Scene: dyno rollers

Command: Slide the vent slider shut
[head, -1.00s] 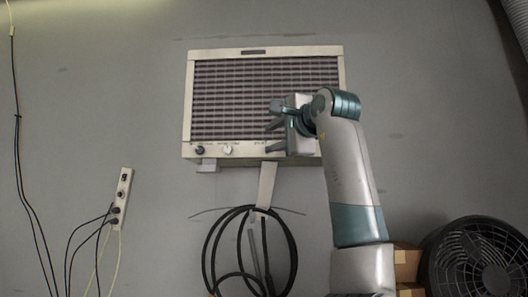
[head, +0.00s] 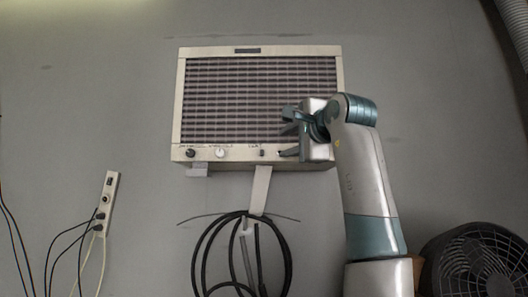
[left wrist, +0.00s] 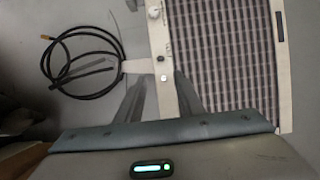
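A beige wall unit (head: 305,52) with a dark grille hangs on the grey wall. Its bottom strip carries a dark knob (head: 190,153), a white knob (head: 220,153) and, under a small label, a small dark vent slider (head: 262,153). The slider also shows in the left wrist view (left wrist: 160,58), beyond the fingertips. My left gripper (head: 287,135) is at the strip's right end, right of the slider and apart from it. In the left wrist view its fingers (left wrist: 157,82) are spread with nothing held. My right gripper is not in view.
A coiled black hose (head: 200,250) hangs from a pale bracket (head: 261,188) below the unit. A power strip (head: 108,205) with cables is on the wall at left. A black fan (head: 475,265) stands at lower right.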

